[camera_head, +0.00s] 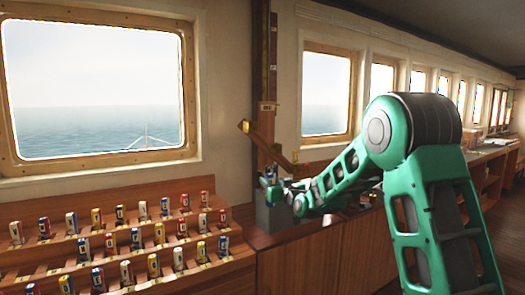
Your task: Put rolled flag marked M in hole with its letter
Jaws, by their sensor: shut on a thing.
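Several rolled flags (136,238) in red, white, blue and yellow stand in the stepped wooden rack (40,262) at the lower left. Their letter marks are too small to read, so I cannot tell which one is marked M. My gripper (270,187) is at the far end of my green arm, to the right of the rack, over the counter by the window post. It is shut on a small bluish thing, seemingly a rolled flag, largely hidden at this size. No letter shows on it.
Windows line the wall. Some holes in the rack steps look empty.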

